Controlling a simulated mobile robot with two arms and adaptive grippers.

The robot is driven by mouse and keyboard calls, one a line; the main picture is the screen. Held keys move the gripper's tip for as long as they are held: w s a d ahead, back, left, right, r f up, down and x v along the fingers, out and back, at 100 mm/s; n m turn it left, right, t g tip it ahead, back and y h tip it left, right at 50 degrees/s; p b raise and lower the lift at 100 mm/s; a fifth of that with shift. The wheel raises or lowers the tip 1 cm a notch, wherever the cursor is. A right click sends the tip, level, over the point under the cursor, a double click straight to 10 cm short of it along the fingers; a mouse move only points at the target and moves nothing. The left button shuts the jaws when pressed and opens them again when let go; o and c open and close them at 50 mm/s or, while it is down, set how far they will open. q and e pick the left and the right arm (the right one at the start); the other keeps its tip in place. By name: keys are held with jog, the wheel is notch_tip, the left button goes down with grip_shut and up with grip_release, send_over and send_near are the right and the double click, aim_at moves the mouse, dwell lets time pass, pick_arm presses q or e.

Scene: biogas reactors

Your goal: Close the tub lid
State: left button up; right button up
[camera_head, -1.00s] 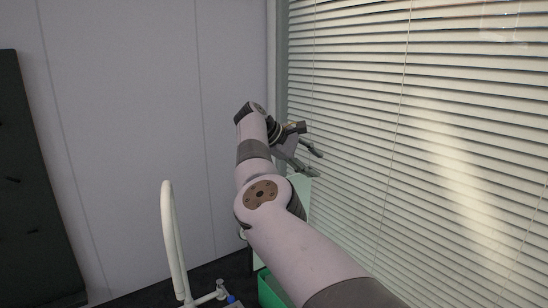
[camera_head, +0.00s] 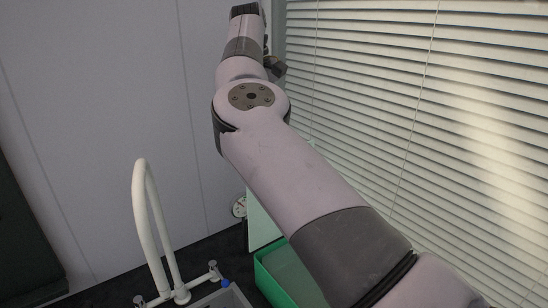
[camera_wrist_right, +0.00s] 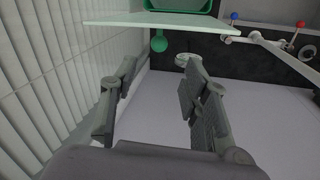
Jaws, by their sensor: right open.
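The green tub (camera_head: 277,277) stands low in the middle of the head view, partly hidden behind my right arm. Its pale green lid (camera_head: 260,225) stands raised at the tub's far side, so the tub is open. In the right wrist view the lid (camera_wrist_right: 160,21) crosses the top as a pale panel, with part of the green tub (camera_wrist_right: 180,5) above it. My right gripper (camera_wrist_right: 160,68) is open and empty, its fingers pointing towards the lid and apart from it. My left gripper is not in view.
A white curved faucet (camera_head: 148,220) and grey sink (camera_head: 225,298) lie left of the tub. A round gauge (camera_head: 239,207) is left of the lid. Window blinds (camera_head: 400,120) run close along the right. A pale wall (camera_head: 110,120) closes the back.

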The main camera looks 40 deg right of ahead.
jog(key=f, duration=0.3)
jog(key=d+f, duration=0.1)
jog(key=f, duration=0.2)
jog(key=d+f+p, duration=0.1)
jog(key=f, duration=0.3)
jog(key=shift+s, duration=0.3)
jog(key=shift+a, duration=0.1)
jog(key=shift+c, duration=0.4)
grip_shut()
